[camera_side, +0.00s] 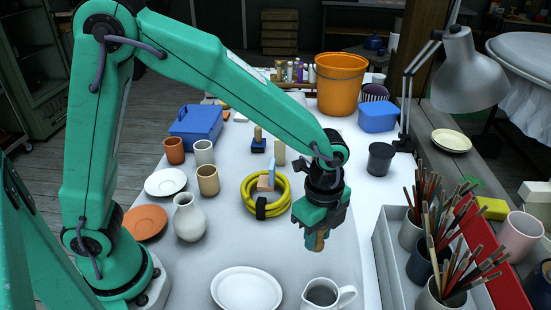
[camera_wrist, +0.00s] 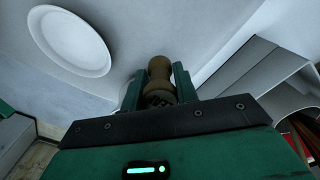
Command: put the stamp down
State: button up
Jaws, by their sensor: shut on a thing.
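My gripper (camera_side: 318,228) is shut on the stamp (camera_side: 317,242), a small brown wooden piece that sticks out below the fingers. It hangs in the air over the grey-white table, right of the yellow coil. In the wrist view my gripper (camera_wrist: 158,90) has its two fingers on either side of the stamp (camera_wrist: 159,68), whose rounded brown end points away from me. The fingers hide part of the stamp. Its height above the table is hard to judge.
A white plate (camera_side: 246,289) and white pitcher (camera_side: 325,295) stand at the front. A yellow coil (camera_side: 283,200) lies to the left. A grey tray (camera_side: 386,262) with brush pots stands to the right. A blue-based block (camera_side: 258,147) is farther back. Table around the gripper is bare.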

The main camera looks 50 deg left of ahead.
jog(key=w+a+f, duration=0.1)
jog(key=w, duration=0.1)
jog(key=w+a+f, duration=0.3)
jog(key=w, duration=0.1)
jog(key=shift+a+f, duration=0.3)
jog(key=shift+a, duration=0.1)
jog(key=shift+f, duration=1.95)
jog(key=shift+f, duration=0.15)
jog(key=o, duration=0.9)
jog(key=shift+o, duration=0.2)
notch_tip(320, 180, up, 12)
jog(key=shift+r, duration=0.2)
